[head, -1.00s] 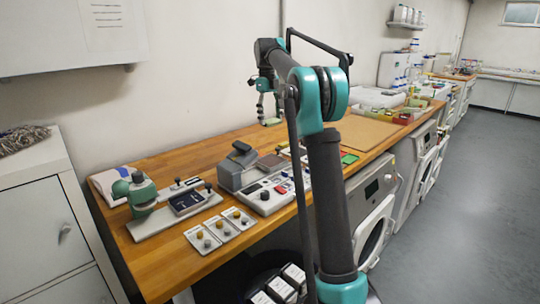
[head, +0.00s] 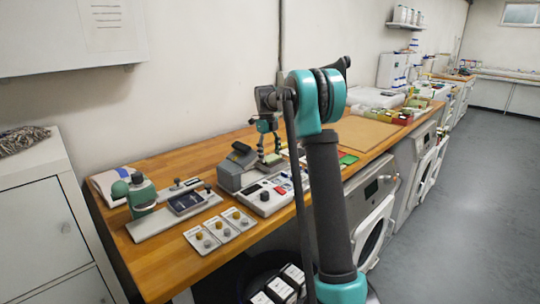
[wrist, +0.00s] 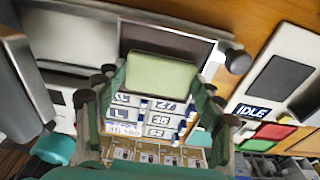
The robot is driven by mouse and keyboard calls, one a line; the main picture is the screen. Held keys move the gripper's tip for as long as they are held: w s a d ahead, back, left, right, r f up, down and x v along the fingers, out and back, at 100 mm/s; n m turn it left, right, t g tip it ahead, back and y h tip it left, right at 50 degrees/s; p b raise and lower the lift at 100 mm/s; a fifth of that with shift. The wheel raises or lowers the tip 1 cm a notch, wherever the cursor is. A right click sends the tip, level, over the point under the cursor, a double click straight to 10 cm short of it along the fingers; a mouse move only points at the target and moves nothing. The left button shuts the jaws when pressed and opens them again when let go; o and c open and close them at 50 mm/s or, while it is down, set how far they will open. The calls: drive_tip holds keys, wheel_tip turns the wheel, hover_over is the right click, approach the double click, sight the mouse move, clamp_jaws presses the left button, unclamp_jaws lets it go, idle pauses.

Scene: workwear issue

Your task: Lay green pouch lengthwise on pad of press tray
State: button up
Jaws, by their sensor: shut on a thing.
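My gripper (wrist: 158,105) is shut on the pale green pouch (wrist: 160,76), which hangs out ahead of the fingertips in the wrist view. In the head view my gripper (head: 268,147) hangs over the bench beside the grey press (head: 236,166). The pouch is small and partly hidden there. In the wrist view a light-rimmed tray with a dark brown pad (wrist: 168,40) lies behind the pouch, which covers part of it. I cannot tell whether the pouch touches the pad.
A control box with an IDLE display (wrist: 252,111) and red and green keys is at the right in the wrist view. In the head view a white panel (head: 264,198) stands before the press. A green-knobbed device (head: 142,192) and several small cards lie left.

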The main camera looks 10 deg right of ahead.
sight(268, 156)
drive_tip(key=shift+f, duration=0.2)
drive_tip(key=o, duration=1.2)
drive_tip(key=shift+o, duration=0.2)
wheel_tip(268, 156, up, 12)
drive_tip(key=w, duration=0.1)
drive_tip(key=shift+a, duration=0.4)
drive_tip(key=shift+r, duration=0.1)
